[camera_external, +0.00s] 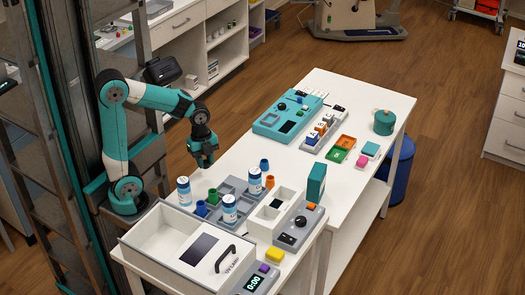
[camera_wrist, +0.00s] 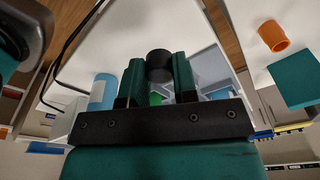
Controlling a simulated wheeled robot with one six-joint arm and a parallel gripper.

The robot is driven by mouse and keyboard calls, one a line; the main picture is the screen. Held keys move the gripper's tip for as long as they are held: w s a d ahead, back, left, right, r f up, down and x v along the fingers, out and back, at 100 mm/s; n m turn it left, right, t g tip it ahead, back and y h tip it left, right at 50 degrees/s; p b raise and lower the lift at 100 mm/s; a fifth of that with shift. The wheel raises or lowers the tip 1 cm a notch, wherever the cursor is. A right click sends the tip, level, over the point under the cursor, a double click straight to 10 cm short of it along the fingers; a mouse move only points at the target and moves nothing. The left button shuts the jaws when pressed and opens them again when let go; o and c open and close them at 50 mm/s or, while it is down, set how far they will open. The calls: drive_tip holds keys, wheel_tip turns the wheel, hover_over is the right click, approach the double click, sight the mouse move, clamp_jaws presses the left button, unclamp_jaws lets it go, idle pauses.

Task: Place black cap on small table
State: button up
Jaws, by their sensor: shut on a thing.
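The black cap (camera_wrist: 159,65) is round and dark and sits between the fingertips of my gripper (camera_wrist: 158,78) in the wrist view. The fingers are shut on it. In the external view my gripper (camera_external: 205,162) points down above the left edge of a long white table (camera_external: 340,88); the cap cannot be made out there. Which surface is the small table I cannot tell.
Below my gripper stand a grey divided tray (camera_external: 236,184), blue-and-white bottles (camera_external: 184,191), and a blue cup (camera_external: 264,164). A white box (camera_external: 165,235) stands in front. A teal device (camera_external: 286,115) sits farther back. Bare tabletop (camera_external: 235,160) shows right of my gripper.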

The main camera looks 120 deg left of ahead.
sight(207, 177)
drive_tip(key=shift+f+b, duration=0.45)
drive_tip(key=shift+f, duration=1.75)
drive_tip(key=shift+f, duration=0.1)
drive_tip(key=o, duration=0.9)
drive_tip(key=r+p, duration=0.1)
drive_tip(key=r, duration=0.3)
drive_tip(key=s+r, duration=0.1)
drive_tip(key=r, duration=0.3)
drive_tip(key=r+p, duration=0.1)
drive_tip(key=r, duration=0.3)
drive_tip(key=shift+s+a+r+p, duration=0.1)
drive_tip(key=shift+s+a+p, duration=0.05)
drive_tip(key=shift+a+p, duration=0.2)
